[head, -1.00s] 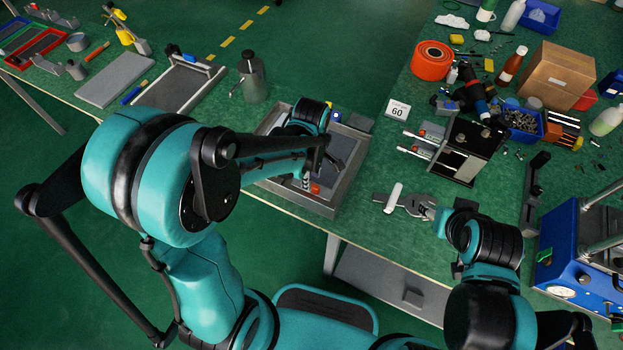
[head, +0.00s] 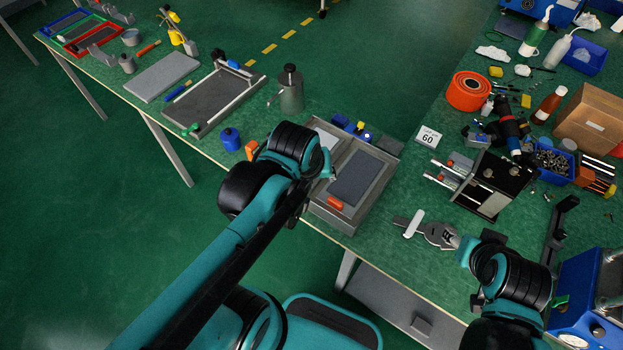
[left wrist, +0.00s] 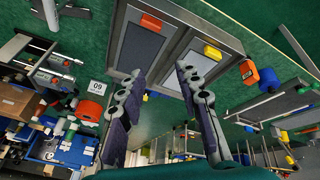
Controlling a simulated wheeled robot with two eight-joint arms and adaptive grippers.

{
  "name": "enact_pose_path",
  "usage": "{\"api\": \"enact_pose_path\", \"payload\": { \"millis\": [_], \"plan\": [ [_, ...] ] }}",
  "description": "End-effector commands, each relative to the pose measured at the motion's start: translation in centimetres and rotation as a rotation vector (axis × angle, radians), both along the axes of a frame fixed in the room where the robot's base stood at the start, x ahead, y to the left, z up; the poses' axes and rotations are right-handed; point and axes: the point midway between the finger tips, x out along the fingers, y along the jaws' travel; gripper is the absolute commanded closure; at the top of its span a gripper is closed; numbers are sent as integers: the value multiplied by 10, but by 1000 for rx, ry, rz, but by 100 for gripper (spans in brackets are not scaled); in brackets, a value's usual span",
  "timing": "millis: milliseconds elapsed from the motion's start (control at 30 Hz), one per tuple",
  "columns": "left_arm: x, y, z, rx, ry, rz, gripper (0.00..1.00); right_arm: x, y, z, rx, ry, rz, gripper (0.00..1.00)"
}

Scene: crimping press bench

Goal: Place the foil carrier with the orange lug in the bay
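The foil carrier with the orange lug (head: 350,177) lies in the right-hand bay of the grey tray; it looks flat, with its lug at the near end. In the left wrist view this carrier (left wrist: 140,47) shows at the upper left, clear of my fingers. The tray's other bay holds a pale panel (left wrist: 194,58) with a yellow lug (left wrist: 212,52). My left gripper (left wrist: 158,72) is open and empty above the tray; in the head view my wrist hides its fingertips. My right gripper (head: 412,226) is low over the bench, right of the tray; its opening is unclear.
A blue bottle (head: 230,139) and an orange object (head: 252,150) stand left of the tray. A grey canister (head: 290,92) is behind it. The number card (head: 428,137) and a black fixture (head: 488,183) are to the right.

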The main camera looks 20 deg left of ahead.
Motion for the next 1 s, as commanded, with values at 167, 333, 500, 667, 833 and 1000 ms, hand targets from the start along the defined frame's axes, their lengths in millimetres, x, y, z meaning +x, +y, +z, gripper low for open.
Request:
{"api": "enact_pose_path", "payload": {
  "millis": [167,333,500,667,833,1000],
  "plan": [
    [-21,9,6,158,-143,-273,66,0,0,0,0,0,0,51],
    [-26,13,8,237,-197,-384,66,0,0,0,0,0,0,51],
    [-26,13,8,246,-204,-396,66,0,0,0,0,0,0,51],
    [-26,13,5,244,-202,-395,66,0,0,-3,0,0,0,51],
    [-26,13,-17,244,-201,-395,66,0,0,-25,0,0,0,51],
    [-26,13,-17,244,-201,-395,66,0,0,-26,0,0,0,51]
  ]
}}
